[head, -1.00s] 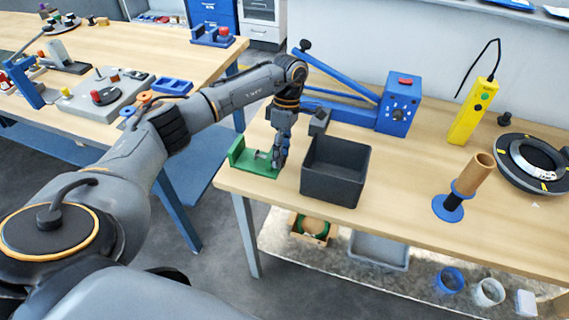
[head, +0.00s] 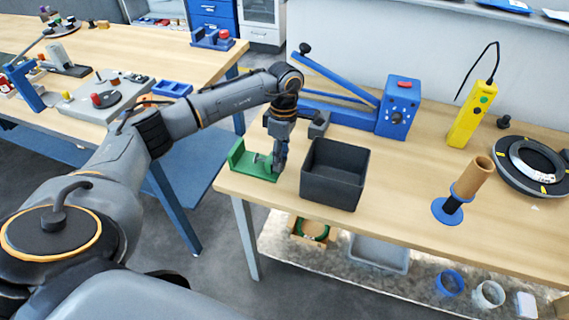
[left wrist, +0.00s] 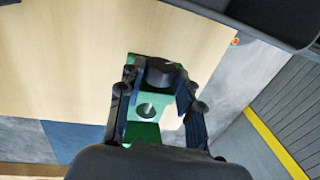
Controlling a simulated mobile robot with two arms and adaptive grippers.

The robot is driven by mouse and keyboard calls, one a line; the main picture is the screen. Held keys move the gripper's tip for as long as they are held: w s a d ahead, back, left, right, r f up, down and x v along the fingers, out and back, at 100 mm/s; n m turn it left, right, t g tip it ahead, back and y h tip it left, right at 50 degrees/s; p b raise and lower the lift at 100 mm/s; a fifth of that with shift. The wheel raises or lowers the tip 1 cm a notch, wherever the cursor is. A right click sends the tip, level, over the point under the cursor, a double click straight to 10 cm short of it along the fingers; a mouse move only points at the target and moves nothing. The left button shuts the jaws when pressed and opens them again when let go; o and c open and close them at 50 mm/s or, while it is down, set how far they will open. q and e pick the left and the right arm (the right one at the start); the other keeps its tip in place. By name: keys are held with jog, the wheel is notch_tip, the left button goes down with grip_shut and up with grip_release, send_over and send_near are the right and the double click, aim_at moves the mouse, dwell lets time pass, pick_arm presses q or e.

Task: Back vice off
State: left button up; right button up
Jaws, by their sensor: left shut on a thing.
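The green vice (head: 240,158) sits at the left front corner of the right workbench, with a grey part by its right end. The gripper is shut on the vice's right end; the exact contact is partly hidden. My right gripper is in neither view.
The black open bin (head: 331,190) stands close to the right of the gripper. A blue lever device (head: 398,107) is behind it. A yellow handheld box (head: 472,113), a blue stand with a brown tube (head: 473,178) and a black ring (head: 510,176) are farther right.

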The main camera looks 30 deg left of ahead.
pick_arm(q)
jog(key=shift+s+f+t, duration=0.15)
jog(key=shift+t, duration=0.45)
